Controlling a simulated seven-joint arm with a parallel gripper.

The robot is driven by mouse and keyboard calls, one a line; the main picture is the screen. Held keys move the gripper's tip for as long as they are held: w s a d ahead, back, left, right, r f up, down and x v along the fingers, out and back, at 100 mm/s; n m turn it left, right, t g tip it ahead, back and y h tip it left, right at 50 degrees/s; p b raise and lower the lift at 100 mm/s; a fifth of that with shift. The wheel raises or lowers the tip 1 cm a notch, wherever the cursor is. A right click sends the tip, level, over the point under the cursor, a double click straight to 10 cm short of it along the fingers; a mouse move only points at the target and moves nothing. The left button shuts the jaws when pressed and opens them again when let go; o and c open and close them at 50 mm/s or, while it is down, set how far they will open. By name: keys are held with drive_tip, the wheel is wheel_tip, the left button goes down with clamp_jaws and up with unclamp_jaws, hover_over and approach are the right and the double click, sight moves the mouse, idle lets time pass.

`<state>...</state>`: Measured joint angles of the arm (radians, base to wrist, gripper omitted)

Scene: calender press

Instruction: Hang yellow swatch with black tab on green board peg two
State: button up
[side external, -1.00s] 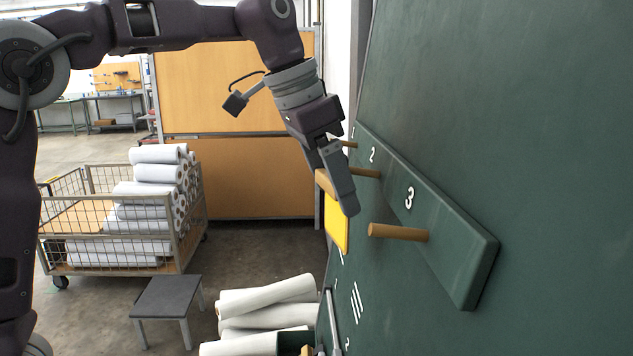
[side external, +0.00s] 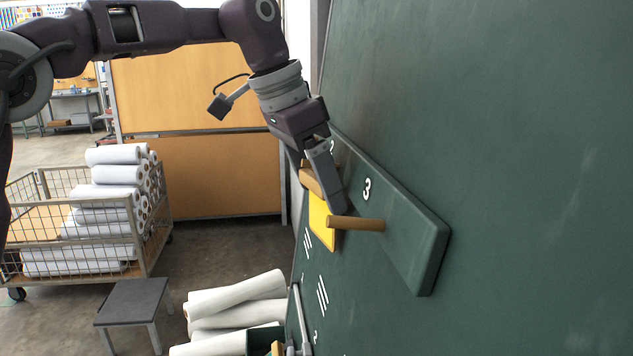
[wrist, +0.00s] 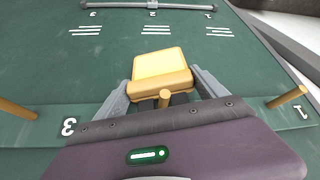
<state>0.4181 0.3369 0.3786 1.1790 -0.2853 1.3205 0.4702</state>
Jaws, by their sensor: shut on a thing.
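A yellow swatch (side external: 322,222) with a tan bar along its top (side external: 310,180) hangs at my gripper (side external: 328,195). No black tab shows. In the wrist view, the swatch (wrist: 158,62) and its tan bar (wrist: 160,84) lie between my two fingers, which are shut on it. A peg (wrist: 165,98) between pegs three and one, so peg two, overlaps the bar's near side. I cannot tell whether the bar is on the peg. In the side view my gripper hides peg two and part of its number on the green board (side external: 500,130).
Peg three (side external: 355,223) sticks out just right of my fingertip in the side view. Peg one (wrist: 290,97) is at the right in the wrist view. White rolls (side external: 235,300) lie below, and a cart (side external: 85,250) stands at the left.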

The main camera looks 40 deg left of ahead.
drive_tip(key=o, duration=1.3)
drive_tip(key=v, duration=0.7)
drive_tip(key=shift+s+a, duration=0.1)
drive_tip(key=s+a+f+n+t, duration=0.1)
drive_tip(key=s+a+f+n, duration=0.1)
drive_tip(key=s+a, duration=0.35)
drive_tip(key=s+a+f+n, duration=0.2)
drive_tip(key=s, duration=0.6)
drive_tip(key=s+a+f+n+t+y, duration=0.1)
drive_tip(key=s+f+n+y, duration=0.1)
drive_tip(key=s+f, duration=1.1)
drive_tip(key=shift+a, duration=0.4)
drive_tip(key=shift+r, duration=0.1)
